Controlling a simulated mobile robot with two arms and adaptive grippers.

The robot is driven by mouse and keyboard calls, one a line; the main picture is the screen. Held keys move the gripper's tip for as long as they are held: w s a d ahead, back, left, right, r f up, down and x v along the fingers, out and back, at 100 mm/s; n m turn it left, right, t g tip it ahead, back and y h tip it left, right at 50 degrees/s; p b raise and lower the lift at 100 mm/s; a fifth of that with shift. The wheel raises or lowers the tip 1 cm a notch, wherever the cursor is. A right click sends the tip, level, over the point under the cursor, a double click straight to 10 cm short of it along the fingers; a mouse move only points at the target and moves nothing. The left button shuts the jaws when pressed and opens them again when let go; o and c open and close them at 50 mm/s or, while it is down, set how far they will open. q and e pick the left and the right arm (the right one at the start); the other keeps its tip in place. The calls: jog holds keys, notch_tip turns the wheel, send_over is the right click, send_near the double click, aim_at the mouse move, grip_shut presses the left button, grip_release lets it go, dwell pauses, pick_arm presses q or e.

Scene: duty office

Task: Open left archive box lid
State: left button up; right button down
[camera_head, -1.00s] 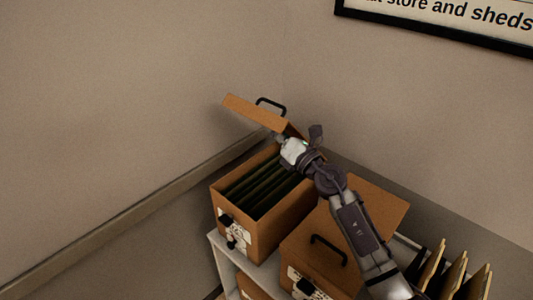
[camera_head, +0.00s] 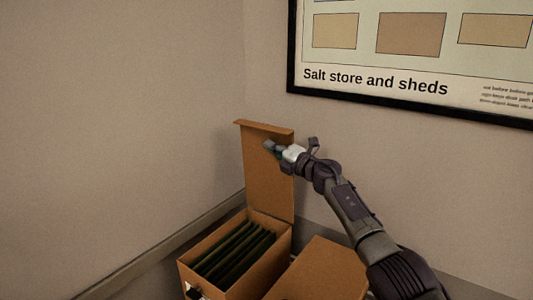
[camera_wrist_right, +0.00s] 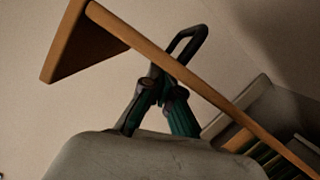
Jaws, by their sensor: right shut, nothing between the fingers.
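The left archive box (camera_head: 222,270) is brown cardboard and stands open in the head view, with its lid (camera_head: 267,185) raised nearly upright at the back. My right gripper (camera_head: 268,146) is shut and empty at the upper right part of the lid's inner face. In the right wrist view its fingers (camera_wrist_right: 160,92) reach the lid's edge (camera_wrist_right: 185,75); I cannot tell whether they press on it. My left gripper is out of view.
Dark green hanging files (camera_head: 235,250) fill the left box. A second brown box (camera_head: 318,272) with its lid closed stands right beside it, under my right arm. Walls meet close behind, and a framed poster (camera_head: 410,60) hangs at the upper right.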

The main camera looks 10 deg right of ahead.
jog(key=shift+w+d, duration=0.15)
jog(key=shift+w, duration=0.2)
jog(key=shift+s, duration=0.1)
